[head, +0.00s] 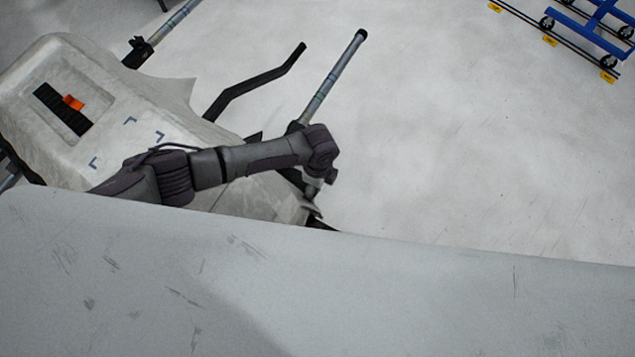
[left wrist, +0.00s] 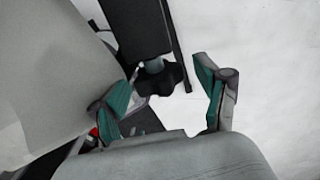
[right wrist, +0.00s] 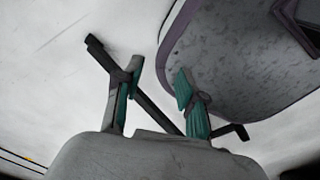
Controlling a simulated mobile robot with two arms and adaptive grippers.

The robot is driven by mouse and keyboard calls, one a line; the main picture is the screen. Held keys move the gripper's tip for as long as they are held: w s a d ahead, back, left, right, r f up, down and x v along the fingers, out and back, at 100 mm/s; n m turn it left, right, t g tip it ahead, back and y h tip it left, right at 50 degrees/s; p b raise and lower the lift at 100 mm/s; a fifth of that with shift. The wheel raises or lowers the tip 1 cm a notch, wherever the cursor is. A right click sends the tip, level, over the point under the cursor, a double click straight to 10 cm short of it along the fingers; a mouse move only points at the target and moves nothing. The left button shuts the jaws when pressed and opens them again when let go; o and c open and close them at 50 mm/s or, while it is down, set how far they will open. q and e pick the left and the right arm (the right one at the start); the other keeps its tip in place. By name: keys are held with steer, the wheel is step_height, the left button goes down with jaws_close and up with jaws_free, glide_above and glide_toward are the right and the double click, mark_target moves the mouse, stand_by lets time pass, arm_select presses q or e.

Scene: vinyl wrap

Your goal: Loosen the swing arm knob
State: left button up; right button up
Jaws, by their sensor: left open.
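The swing arm knob (left wrist: 166,78) is a black lobed knob below a dark rectangular arm (left wrist: 138,25) in the left wrist view. My left gripper (left wrist: 164,82) is open, with one teal-padded finger on each side of the knob and visible gaps to it. In the head view my left gripper (head: 314,199) hangs beside the right edge of the pale machine (head: 235,200), where the knob cannot be made out. My right gripper (right wrist: 160,72) appears only in its own wrist view. It is open, with nothing seen held between its fingers.
A dark bent bar (head: 255,82) and a grey tube (head: 333,78) stick out from the machine in the head view. A large pale surface (head: 300,300) fills the front. A blue cart (head: 595,25) stands at the far right; the floor between is clear.

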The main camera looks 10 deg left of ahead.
steer(key=shift+d, duration=0.15)
arm_select(q)
steer(key=c, duration=1.2)
steer(key=shift+s+a+r+t+p, duration=0.15)
steer(key=shift+r+t+p, duration=0.1)
steer(key=shift+t+p, duration=0.5)
steer(key=shift+f+t+h+p, duration=0.15)
steer(key=shift+t+h+p, duration=0.35)
steer(key=shift+t+p, duration=0.2)
steer(key=shift+t+h, duration=0.3)
steer(key=shift+t, duration=0.35)
arm_select(e)
steer(key=r, duration=0.3)
steer(key=shift+w+d+r, duration=0.1)
steer(key=shift+d, duration=0.2)
steer(key=shift+a, duration=0.15)
arm_select(q)
steer(key=o, duration=1.2)
steer(key=shift+f, duration=0.1)
